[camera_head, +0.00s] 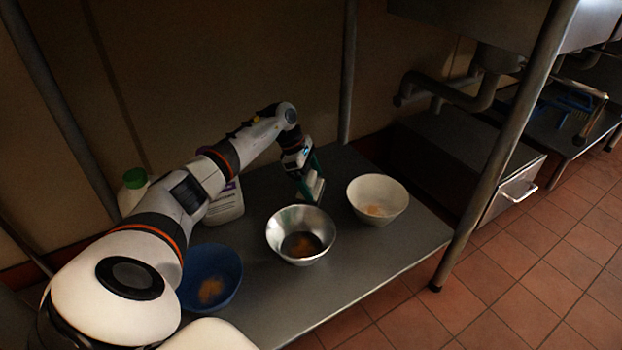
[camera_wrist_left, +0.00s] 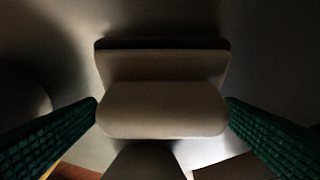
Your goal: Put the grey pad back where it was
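The grey pad (camera_wrist_left: 163,108) is a block with rounded edges and a raised step, dim in the left wrist view. It lies between the two green fingers of my left gripper (camera_wrist_left: 163,106), whose tips meet its left and right sides. In the head view my left gripper (camera_head: 310,188) points down over the metal table, behind the steel bowl and left of the white bowl, with a pale edge of the pad showing between its fingers. Whether the pad touches the table I cannot tell. My right gripper is not in view.
On the metal table (camera_head: 370,252) stand a steel bowl (camera_head: 283,228), a white bowl (camera_head: 383,190) and a blue bowl (camera_head: 232,262), each with something orange-brown inside. A white jug (camera_head: 226,207) and a green-capped bottle (camera_head: 134,180) stand behind my left arm. A table leg (camera_head: 515,125) rises at right.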

